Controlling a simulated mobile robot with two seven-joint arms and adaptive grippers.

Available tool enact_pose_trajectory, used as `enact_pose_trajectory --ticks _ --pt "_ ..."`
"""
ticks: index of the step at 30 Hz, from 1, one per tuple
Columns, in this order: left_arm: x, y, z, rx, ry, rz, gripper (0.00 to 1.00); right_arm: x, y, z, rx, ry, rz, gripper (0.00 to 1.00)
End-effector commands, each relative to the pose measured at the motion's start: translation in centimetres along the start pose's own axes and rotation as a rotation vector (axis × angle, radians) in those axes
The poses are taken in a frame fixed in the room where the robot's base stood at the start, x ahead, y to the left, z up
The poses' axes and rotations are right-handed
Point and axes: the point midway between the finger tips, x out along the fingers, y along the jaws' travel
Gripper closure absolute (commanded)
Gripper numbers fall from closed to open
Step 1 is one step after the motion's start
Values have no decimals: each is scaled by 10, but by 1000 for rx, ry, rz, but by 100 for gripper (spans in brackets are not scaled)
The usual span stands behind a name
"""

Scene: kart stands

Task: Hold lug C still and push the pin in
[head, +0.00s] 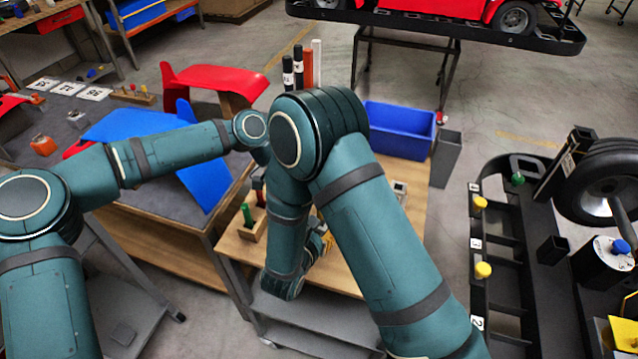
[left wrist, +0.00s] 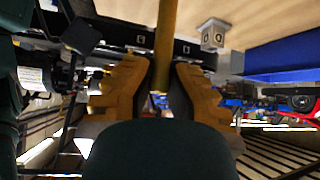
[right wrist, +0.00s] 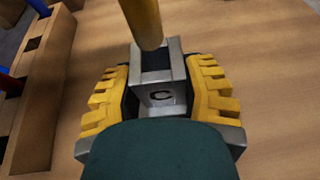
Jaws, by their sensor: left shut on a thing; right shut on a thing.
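Lug C (right wrist: 160,97) is a grey metal block with a dark slot in its top, standing over the wooden tabletop. My right gripper (right wrist: 160,100) is shut on it, one yellow finger on each side. In the head view my right gripper (head: 327,241) is mostly hidden behind my arm. The pin (left wrist: 163,45) is a yellow rod, held between the shut fingers of my left gripper (left wrist: 161,88). In the right wrist view the pin (right wrist: 140,22) comes down from above, its end in view at the slot. I cannot tell whether it touches.
Another lettered lug (left wrist: 213,34) stands apart on the table; its letter is unclear. A wooden block (right wrist: 40,85) lies left of lug C. A blue bin (head: 398,130) and a grey container (head: 446,158) are at the table's far side. A black rack (head: 505,260) stands right.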

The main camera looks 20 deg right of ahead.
Motion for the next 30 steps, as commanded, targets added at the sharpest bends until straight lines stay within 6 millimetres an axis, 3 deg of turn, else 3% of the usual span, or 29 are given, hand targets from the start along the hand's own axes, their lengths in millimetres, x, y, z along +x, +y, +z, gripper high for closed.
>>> enact_pose_trajectory --ticks 30 --pt "33 0 33 0 1 0 100 0 0 0 0 0 0 100"
